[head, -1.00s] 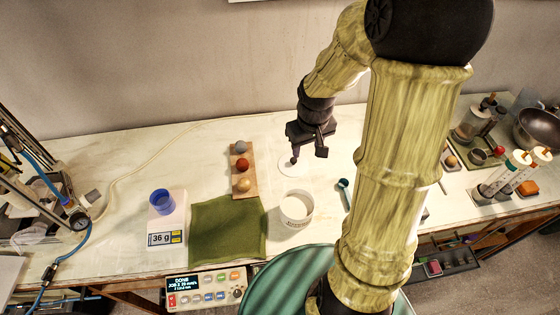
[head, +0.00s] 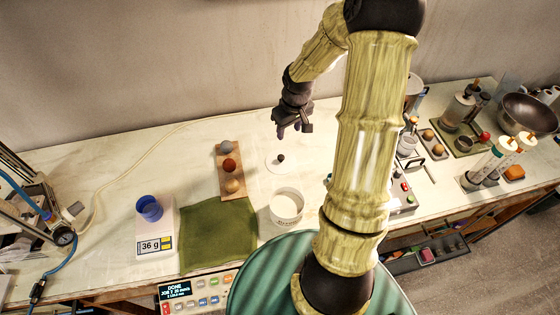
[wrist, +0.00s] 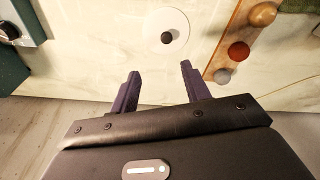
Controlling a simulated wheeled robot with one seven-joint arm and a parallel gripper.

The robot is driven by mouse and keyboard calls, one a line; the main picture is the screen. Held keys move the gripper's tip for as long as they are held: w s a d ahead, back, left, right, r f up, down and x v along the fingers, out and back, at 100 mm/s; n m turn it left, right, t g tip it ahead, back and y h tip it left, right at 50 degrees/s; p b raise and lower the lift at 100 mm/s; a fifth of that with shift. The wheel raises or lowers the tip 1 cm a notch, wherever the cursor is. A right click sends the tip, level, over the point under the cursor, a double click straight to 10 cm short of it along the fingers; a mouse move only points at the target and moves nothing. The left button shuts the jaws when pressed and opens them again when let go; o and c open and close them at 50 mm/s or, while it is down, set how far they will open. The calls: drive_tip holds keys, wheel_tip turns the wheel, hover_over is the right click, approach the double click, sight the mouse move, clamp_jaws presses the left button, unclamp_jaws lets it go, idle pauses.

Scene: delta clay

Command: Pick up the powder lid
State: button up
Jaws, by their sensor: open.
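The powder lid is a flat white disc with a small dark knob (head: 281,159), lying on the pale worktop. It also shows at the top of the wrist view (wrist: 152,24). My gripper (head: 290,133) is open and empty, above the worktop and apart from the lid, on its wall side in the head view. In the wrist view, the two dark fingers of my gripper (wrist: 160,70) are spread, with the lid beyond their tips. A white, open-topped round jar (head: 286,219) stands nearer the front edge than the lid.
A wooden strip with several balls (head: 222,159) lies just left of the lid. A green cloth (head: 218,235), a scale reading 36 g (head: 154,246) and a blue cup (head: 149,208) are further left. Equipment crowds the right. Worktop around the lid is clear.

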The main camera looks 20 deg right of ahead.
drive_tip(key=p, duration=0.1)
hover_over(280, 156)
drive_tip(key=f, duration=0.8)
drive_tip(key=shift+s+d+f, duration=0.1)
drive_tip(key=shift+s+d, duration=0.05)
drive_tip(key=shift+d, duration=0.1)
drive_tip(key=shift+f, duration=0.3)
drive_tip(key=shift+s+d, duration=0.1)
drive_tip(key=shift+s+d+f+p, duration=0.1)
drive_tip(key=shift+s+f+p, duration=0.05)
drive_tip(key=shift+f+p, duration=0.35)
drive_tip(key=f, duration=0.1)
drive_tip(key=f+p, duration=0.1)
drive_tip(key=f, duration=0.1)
drive_tip(key=shift+a+f, duration=0.1)
drive_tip(key=shift+a, duration=0.25)
drive_tip(key=shift+f, duration=0.45)
drive_tip(key=shift+w, duration=0.4)
